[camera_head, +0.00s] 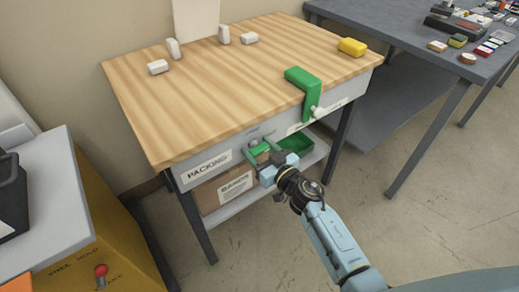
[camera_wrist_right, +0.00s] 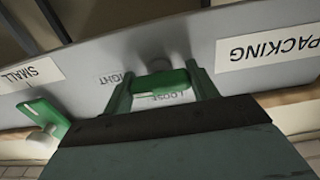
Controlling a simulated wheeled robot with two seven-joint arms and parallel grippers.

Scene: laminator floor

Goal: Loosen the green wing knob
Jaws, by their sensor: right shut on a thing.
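The green wing knob (camera_head: 259,149) sits on the grey front panel of the wooden-topped packing bench, right of the PACKING label. In the right wrist view the knob (camera_wrist_right: 160,83) lies between the two fingers of my right gripper (camera_wrist_right: 161,88). My right gripper (camera_head: 268,160) is shut on the knob, its arm coming in from the lower right. Printed words, partly covered, show on the panel around the knob; one reads like LOOSE (camera_wrist_right: 168,96). My left gripper is not in view.
A green bracket (camera_head: 309,88) hangs over the bench's front edge to the right. A green bin (camera_head: 294,148) and a cardboard box (camera_head: 222,190) are below the panel. Several white blocks and a yellow block (camera_head: 352,47) lie on the top (camera_head: 240,75). Floor in front is clear.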

